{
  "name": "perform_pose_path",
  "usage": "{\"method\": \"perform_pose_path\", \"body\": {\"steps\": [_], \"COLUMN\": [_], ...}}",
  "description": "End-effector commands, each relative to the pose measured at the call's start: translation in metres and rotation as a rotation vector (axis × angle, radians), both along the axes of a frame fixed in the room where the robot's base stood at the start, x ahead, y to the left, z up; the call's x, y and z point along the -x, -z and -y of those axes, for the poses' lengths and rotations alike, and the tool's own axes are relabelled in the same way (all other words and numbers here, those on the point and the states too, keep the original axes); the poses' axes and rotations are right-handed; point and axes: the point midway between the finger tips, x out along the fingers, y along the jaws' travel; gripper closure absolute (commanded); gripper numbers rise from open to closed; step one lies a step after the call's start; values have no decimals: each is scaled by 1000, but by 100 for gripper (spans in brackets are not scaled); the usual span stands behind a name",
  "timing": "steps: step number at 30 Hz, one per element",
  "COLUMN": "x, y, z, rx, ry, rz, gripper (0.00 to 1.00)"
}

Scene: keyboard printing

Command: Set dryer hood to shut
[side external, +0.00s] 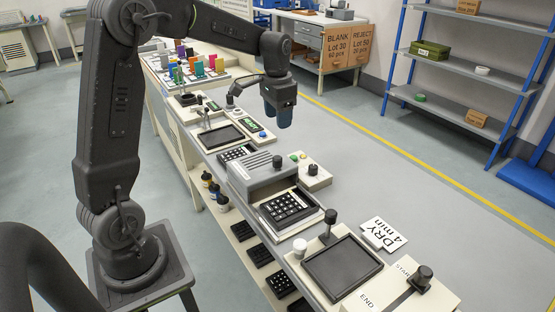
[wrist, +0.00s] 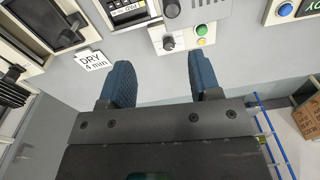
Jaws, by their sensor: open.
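The dryer hood, as I take it, is the grey vented cover (side external: 265,172) on the bench, with a dark knob on its top right. A black keypad (side external: 288,206) lies uncovered in the cream bed in front of it, so the hood stands back from the keypad. In the wrist view part of the grey hood (wrist: 205,10) shows at the top edge, beside the keypad. My gripper (side external: 280,112) hangs above and behind the hood, apart from it. Its blue fingers are spread and empty in the wrist view (wrist: 163,78).
A control box (side external: 312,175) with a dial and coloured buttons stands right of the hood. A "DRY 4 min" card (side external: 384,234) lies near a dark tray (side external: 342,267) with an upright black knob. More stations line the bench behind. The aisle floor (side external: 390,150) is clear.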

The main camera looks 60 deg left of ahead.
Motion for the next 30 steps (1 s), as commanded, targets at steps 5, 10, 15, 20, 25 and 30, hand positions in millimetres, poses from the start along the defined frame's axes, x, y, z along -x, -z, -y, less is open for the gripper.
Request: {"method": "perform_pose_path", "body": {"steps": [5, 10, 15, 20, 25, 30], "x": [-12, -13, -12, -12, -12, -12], "y": [19, 32, 62, 96, 128, 148], "z": [-20, -22, -22, -21, -21, -21], "rx": [14, 17, 18, 18, 17, 16], "ry": [8, 9, 9, 9, 9, 9], "rz": [-38, -42, -44, -44, -43, -41], "gripper": [43, 43, 43, 43, 43, 43]}}
